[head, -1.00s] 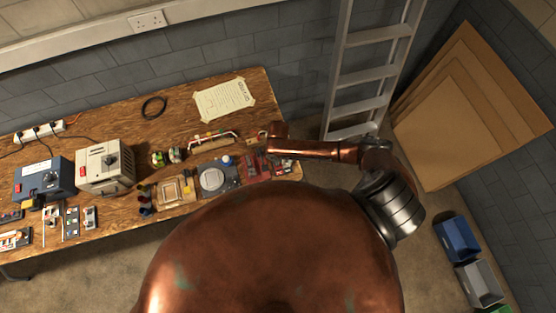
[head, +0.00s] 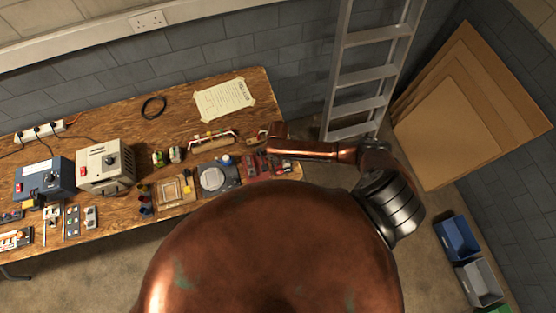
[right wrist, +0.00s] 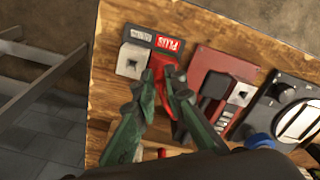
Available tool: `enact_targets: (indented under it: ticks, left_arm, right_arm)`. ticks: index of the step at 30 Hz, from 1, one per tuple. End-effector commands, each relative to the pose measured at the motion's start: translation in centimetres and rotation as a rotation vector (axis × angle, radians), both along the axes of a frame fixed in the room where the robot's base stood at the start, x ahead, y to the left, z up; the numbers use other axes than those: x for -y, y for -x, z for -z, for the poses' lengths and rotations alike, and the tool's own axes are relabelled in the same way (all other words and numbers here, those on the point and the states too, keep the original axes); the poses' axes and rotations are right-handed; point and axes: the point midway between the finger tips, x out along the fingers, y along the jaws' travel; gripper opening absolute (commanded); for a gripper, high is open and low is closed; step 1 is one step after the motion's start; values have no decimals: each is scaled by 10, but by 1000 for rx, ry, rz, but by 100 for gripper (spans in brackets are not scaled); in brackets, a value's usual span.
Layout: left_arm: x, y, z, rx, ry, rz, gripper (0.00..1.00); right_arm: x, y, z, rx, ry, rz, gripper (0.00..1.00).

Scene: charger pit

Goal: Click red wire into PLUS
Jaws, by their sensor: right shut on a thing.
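A red PLUS label (right wrist: 167,44) sits at the end of a small block near the bench edge in the right wrist view, beside a dark label. A silver clamp (right wrist: 131,60) stands under the dark label. My right gripper (right wrist: 161,76), with green fingers, is shut on a red piece (right wrist: 160,62), apparently the red wire, right at the PLUS position. The fingers hide most of it, so I cannot tell whether it is seated. In the head view my right gripper (head: 266,140) is over the bench's right end, its fingers mostly hidden. My left gripper is out of view.
A red module (right wrist: 212,80) with a black lever and a black dial unit (right wrist: 292,100) lie close to the right of the fingers. The wooden bench (head: 115,135) also carries two power boxes at left. A ladder (head: 362,75) stands behind the bench's right end.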

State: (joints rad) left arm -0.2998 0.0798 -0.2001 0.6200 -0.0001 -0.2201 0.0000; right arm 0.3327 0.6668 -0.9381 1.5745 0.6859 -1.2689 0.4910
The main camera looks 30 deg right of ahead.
Motion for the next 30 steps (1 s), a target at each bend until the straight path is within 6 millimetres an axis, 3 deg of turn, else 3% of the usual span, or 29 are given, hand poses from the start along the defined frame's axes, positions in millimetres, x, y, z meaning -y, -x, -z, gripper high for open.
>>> enact_targets:
  ticks: [13,14,22,30]
  left_arm:
    - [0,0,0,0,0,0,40]
    - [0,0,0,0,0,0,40]
    - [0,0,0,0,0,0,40]
    - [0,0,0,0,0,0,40]
  right_arm:
    - [-1,0,0,1,-1,0,0]
    - [-1,0,0,0,-1,0,12]
    - [0,0,0,0,-1,0,30]
    - [0,0,0,0,-1,0,31]
